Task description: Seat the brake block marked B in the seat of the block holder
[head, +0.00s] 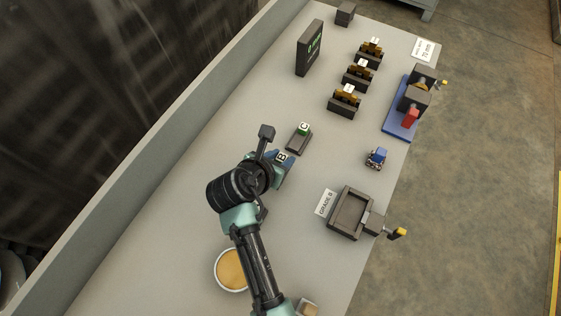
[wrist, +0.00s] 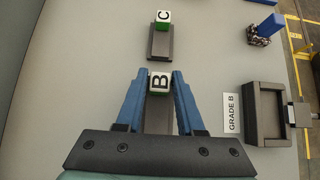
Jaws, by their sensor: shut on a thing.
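The brake block marked B (wrist: 160,83) has a dark grey body and a white-and-green cube lettered B on top. My gripper (wrist: 159,78) is shut on it, with one blue finger on each side. In the head view, my arm partly covers block B (head: 282,157) and my gripper (head: 284,163). I cannot tell whether the block touches the table. The block holder (head: 334,225) is a dark, open tray with an empty recess, right of my gripper. A side piece with a yellow-tipped handle (head: 398,233) adjoins it. The holder (wrist: 252,112) also shows at the right in the wrist view.
Block C (head: 298,139) lies just beyond block B. A "GRADE B" card (head: 325,202) lies beside the holder. A small blue item (head: 376,158) stands near the table's right edge. A bowl (head: 232,270) is near my arm. Table space between block B and the card is clear.

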